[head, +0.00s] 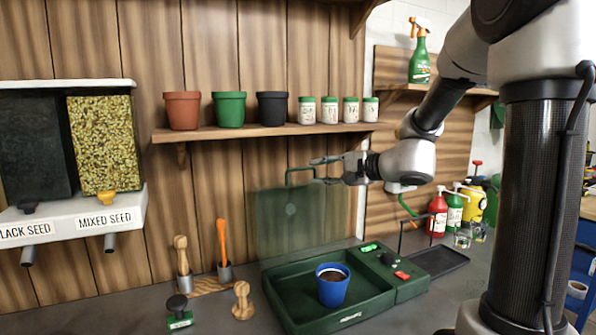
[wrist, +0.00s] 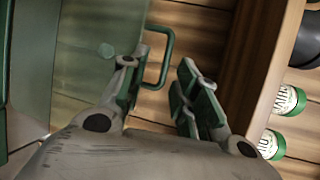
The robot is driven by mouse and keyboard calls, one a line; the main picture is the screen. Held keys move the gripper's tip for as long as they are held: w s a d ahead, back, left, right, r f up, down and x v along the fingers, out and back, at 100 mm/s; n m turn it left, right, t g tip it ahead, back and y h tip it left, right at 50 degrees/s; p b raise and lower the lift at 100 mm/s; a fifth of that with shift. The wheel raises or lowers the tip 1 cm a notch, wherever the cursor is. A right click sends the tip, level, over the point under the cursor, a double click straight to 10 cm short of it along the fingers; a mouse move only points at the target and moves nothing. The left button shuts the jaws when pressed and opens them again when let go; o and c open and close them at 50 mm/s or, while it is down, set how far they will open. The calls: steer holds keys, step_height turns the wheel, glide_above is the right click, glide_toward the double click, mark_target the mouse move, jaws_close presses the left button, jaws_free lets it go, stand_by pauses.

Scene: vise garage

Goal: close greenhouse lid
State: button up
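The greenhouse (head: 375,311) is a dark green tray on the bench. Its see-through green lid (head: 283,225) stands upright at the tray's back edge, so it is open. The lid also fills the left of the wrist view (wrist: 95,45). A green U-shaped handle (head: 300,169) sits at the lid's upper part; the wrist view shows the handle (wrist: 171,55) ahead of and partly between the fingers. My gripper (head: 321,170) is open, with a clear gap between its fingers in the wrist view (wrist: 157,78). Contact with the handle cannot be told.
A blue pot (head: 333,291) with soil stands in the tray. A shelf (head: 260,131) with pots and jars runs just above my gripper. Wooden tools (head: 243,301) and a stamp (head: 179,313) stand left of the tray; a black tray (head: 440,261) and bottles (head: 438,213) are at right.

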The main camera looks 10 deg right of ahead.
mark_target(303, 169)
steer(key=shift+t, duration=0.3)
steer(key=x, duration=0.8)
steer(key=shift+w+d+r, duration=0.1)
steer(key=shift+w+r, duration=0.1)
steer(key=shift+r, duration=0.15)
jaws_close()
